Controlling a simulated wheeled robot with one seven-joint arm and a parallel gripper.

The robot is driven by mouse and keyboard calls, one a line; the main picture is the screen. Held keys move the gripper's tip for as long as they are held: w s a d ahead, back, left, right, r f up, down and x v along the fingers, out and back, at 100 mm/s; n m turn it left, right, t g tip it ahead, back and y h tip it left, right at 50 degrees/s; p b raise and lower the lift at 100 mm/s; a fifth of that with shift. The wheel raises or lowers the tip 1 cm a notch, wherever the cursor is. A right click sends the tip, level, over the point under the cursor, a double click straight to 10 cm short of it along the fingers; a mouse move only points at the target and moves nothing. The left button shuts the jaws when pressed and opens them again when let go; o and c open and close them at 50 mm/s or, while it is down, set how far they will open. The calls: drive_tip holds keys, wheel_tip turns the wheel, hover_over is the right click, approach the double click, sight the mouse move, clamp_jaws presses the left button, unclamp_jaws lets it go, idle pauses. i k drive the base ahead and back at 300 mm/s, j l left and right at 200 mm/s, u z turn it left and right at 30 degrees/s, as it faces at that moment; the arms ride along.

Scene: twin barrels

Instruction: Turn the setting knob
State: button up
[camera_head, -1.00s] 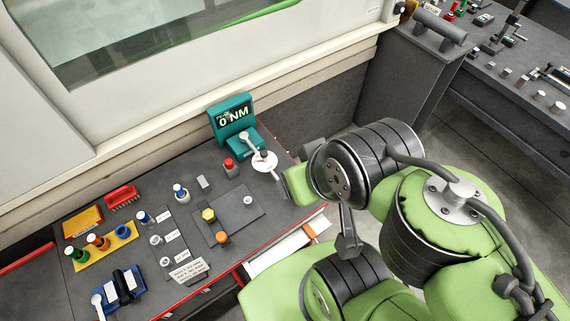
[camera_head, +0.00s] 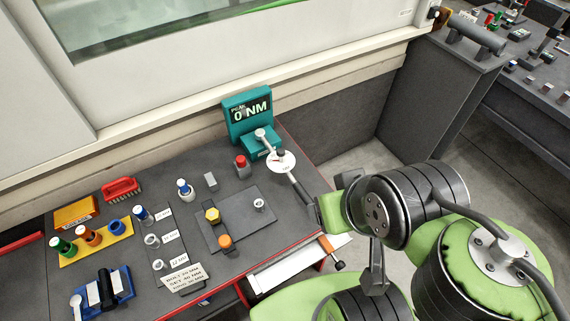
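A teal torque tester (camera_head: 247,112) stands at the back right of the bench, its screen reading 0 NM. A pale lever lies over its base, beside a round white dial (camera_head: 281,163). A dark handle (camera_head: 299,187) runs from the dial down right to the edge of my green and black arm, which covers whatever lies behind. My gripper cannot be made out; the arm hides it. I cannot tell which part is the setting knob. A yellow hex bolt head (camera_head: 212,215) and an orange knob (camera_head: 226,242) are on a dark plate (camera_head: 248,224) mid-bench.
A red-capped piece (camera_head: 242,167) and a blue-capped one (camera_head: 185,190) stand on the bench. An open drawer (camera_head: 292,268) juts from the front.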

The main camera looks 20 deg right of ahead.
sight(280, 151)
drive_tip(key=l+u, duration=0.9)
drive_tip(key=l, duration=0.25)
